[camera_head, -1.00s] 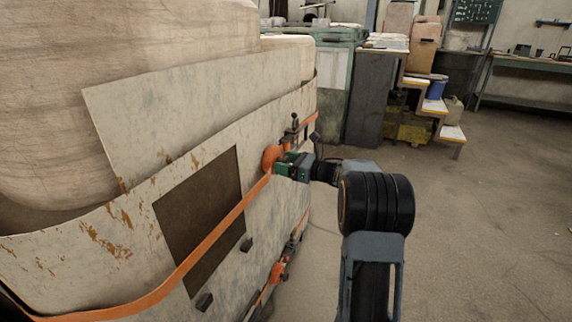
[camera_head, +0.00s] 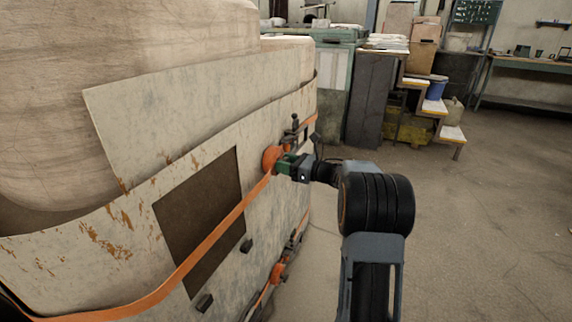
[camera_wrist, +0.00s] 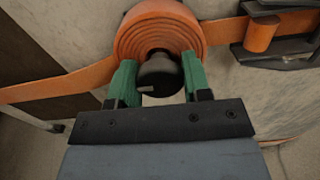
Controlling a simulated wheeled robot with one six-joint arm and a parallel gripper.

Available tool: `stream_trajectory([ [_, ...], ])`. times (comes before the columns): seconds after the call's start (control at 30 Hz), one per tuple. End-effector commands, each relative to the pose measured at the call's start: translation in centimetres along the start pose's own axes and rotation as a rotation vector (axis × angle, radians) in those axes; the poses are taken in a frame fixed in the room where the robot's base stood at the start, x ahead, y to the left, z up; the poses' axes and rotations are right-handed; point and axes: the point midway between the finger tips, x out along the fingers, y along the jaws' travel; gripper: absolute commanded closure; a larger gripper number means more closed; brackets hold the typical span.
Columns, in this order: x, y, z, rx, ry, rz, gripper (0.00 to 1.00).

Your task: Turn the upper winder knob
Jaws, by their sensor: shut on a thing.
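The upper winder (camera_head: 270,158) is an orange coil of strap on the pale, rust-streaked panel. The coil fills the top of the wrist view (camera_wrist: 160,32). Its dark round knob (camera_wrist: 160,72) sticks out below the coil in the wrist view, between the two green fingers. My gripper (camera_head: 283,163) is at the upper winder, its fingers on either side of the knob and shut on it. In the wrist view the gripper (camera_wrist: 161,80) hides part of the knob's sides. In the head view the knob is hidden by the fingers.
An orange strap (camera_head: 215,233) runs along the panel from the winder. A lower winder (camera_head: 276,272) sits below on the same panel. A dark metal fitting (camera_wrist: 285,38) is right of the coil. Open floor (camera_head: 480,240) lies to the right.

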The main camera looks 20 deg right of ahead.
Motion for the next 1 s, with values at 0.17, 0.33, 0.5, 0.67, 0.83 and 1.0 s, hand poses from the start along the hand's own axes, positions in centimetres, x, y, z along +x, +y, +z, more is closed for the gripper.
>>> stream_trajectory([
  [0.17, -0.01, -0.01, 0.0, 0.091, 0.0, -0.001, 0.79],
  [0.33, -0.01, -0.01, 0.04, 0.236, 0.0, -0.001, 0.79],
  [0.5, -0.01, -0.01, 0.11, 0.399, 0.0, -0.001, 0.79],
  [0.67, -0.01, -0.02, 0.16, 0.552, 0.0, 0.0, 0.79],
  [0.83, -0.01, -0.01, 0.22, 0.714, 0.0, 0.0, 0.79],
  [1.0, -0.01, 0.01, 0.28, 0.875, 0.001, 0.0, 0.79],
])
